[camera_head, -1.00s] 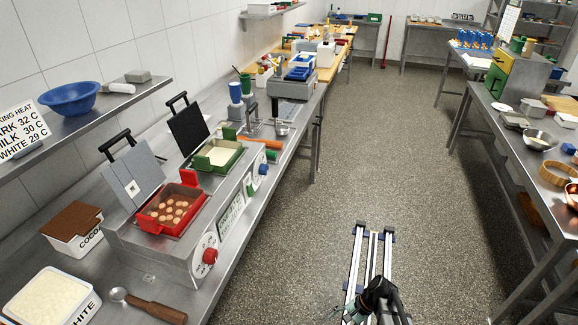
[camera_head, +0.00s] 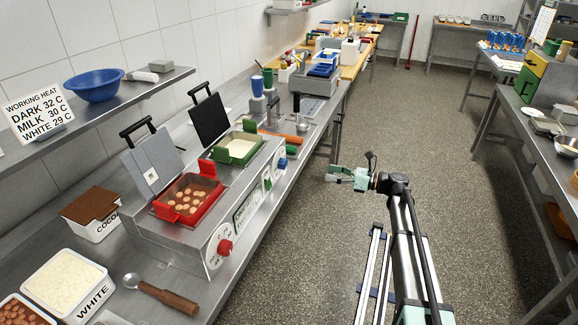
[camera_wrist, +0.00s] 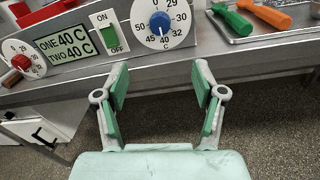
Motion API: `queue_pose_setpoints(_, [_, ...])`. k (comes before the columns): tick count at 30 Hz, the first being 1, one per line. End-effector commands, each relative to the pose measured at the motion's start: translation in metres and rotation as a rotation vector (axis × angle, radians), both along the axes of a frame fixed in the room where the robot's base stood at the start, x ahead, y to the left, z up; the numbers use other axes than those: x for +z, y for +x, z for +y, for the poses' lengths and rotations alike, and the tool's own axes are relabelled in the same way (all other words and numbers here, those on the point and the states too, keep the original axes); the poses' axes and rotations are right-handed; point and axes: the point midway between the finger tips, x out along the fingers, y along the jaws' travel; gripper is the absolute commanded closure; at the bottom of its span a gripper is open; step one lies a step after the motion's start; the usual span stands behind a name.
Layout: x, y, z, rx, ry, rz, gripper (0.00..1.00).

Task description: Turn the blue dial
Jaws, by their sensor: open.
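The blue dial (camera_wrist: 160,21) sits at the centre of a white numbered disc on the front panel of a steel two-pan warmer. In the head view the blue dial (camera_head: 282,163) is at the far end of that panel. My gripper (camera_wrist: 160,85) is open and empty; its green-padded fingers point at the panel, and the blue dial lies beyond the gap between them, not touched. In the head view my gripper (camera_head: 332,174) is out over the aisle, to the right of the dial.
A red dial (camera_head: 225,247) is at the near end of the panel, with a display (camera_wrist: 64,45) and a green switch (camera_wrist: 109,36) between the dials. A tray with screwdrivers (camera_wrist: 232,22) lies right of the blue dial. The bench edge runs below the panel.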

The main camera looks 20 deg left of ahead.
Motion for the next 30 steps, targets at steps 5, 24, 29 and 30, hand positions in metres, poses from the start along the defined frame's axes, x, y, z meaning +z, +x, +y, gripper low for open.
queue_pose_setpoints(5, [0.001, -0.001, 0.029, 0.002, -0.002, 0.0, 0.31])
queue_pose_setpoints(24, [0.001, -0.006, 0.145, 0.002, -0.003, -0.002, 0.31])
queue_pose_setpoints(29, [0.0, -0.007, 0.158, 0.0, -0.003, -0.003, 0.31])
queue_pose_setpoints(30, [-0.001, -0.007, 0.159, 0.0, -0.003, -0.003, 0.31])
